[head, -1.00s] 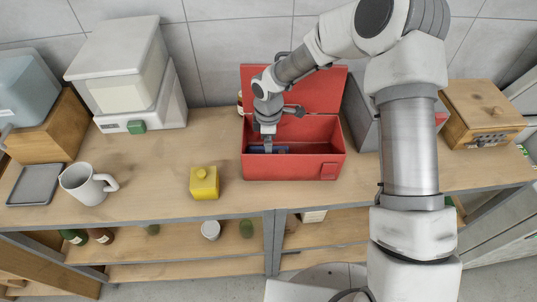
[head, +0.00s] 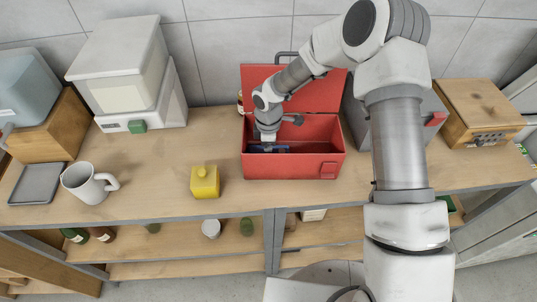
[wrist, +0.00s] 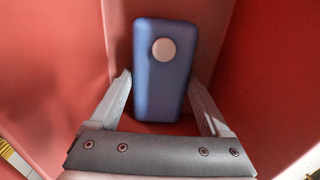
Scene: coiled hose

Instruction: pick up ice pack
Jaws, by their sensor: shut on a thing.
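The ice pack (wrist: 163,90) is a blue, rounded block with a pale round cap. It stands inside the open red box (head: 270,166). In the wrist view my gripper (wrist: 161,84) has one finger on each side of the ice pack and is shut on it. In the head view my gripper (head: 268,145) reaches down into the box, and only a small dark-blue part of the ice pack shows beside it. The box's front wall and my gripper hide the rest.
The red lid stands raised behind the box. A grey case (head: 359,113) and a wooden box (head: 480,105) stand to the right, the case partly behind my arm. A yellow block (head: 204,184) and white mug (head: 86,184) are left. The bench between the box and yellow block is clear.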

